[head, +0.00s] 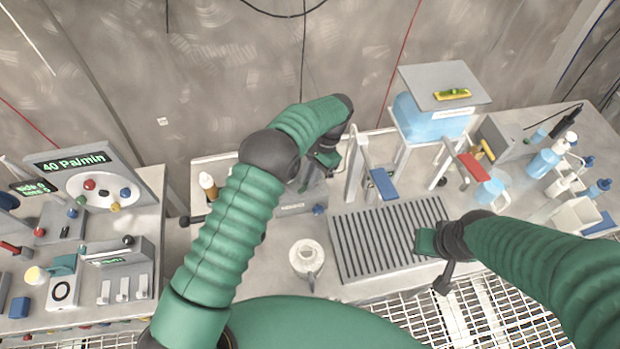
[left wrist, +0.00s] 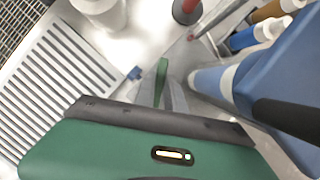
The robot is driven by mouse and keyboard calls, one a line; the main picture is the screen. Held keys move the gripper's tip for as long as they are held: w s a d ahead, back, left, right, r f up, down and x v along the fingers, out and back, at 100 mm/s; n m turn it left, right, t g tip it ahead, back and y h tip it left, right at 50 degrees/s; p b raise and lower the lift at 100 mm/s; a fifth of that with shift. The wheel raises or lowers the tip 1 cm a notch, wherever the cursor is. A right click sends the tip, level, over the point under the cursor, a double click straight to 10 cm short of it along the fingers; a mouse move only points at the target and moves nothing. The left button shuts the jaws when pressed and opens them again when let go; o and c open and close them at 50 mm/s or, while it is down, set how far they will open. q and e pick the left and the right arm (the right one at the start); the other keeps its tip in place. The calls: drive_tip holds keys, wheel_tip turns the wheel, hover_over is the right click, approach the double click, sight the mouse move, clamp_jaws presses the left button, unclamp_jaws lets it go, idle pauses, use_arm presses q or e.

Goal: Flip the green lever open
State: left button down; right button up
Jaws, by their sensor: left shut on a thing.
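The green lever (left wrist: 161,80) shows as a narrow upright green strip in the left wrist view, just beyond my gripper's body. My left gripper (head: 322,168) is at the back middle of the bench in the head view, pointing down over a grey box (head: 296,201). In the left wrist view its fingers (left wrist: 168,98) are shut on the green lever. In the head view the lever is hidden or cannot be told from the gripper. My right gripper (head: 440,262) hangs low over the right end of the slatted tray; its fingertips are unclear.
A slatted tray (head: 392,242) and a white mug (head: 306,258) are nearer me. A blue lever (head: 383,184) and a red lever (head: 472,167) stand to the right. Bottles (head: 543,162) crowd the far right. A panel with knobs (head: 98,189) stands left.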

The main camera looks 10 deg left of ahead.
use_arm(q)
drive_tip(key=c, duration=1.7)
unclamp_jaws()
drive_tip(key=shift+a, duration=0.1)
drive_tip(key=p+v, duration=0.3)
drive_tip(key=v, duration=0.9)
drive_tip(key=shift+f, duration=0.1)
drive_tip(key=shift+c, duration=0.3)
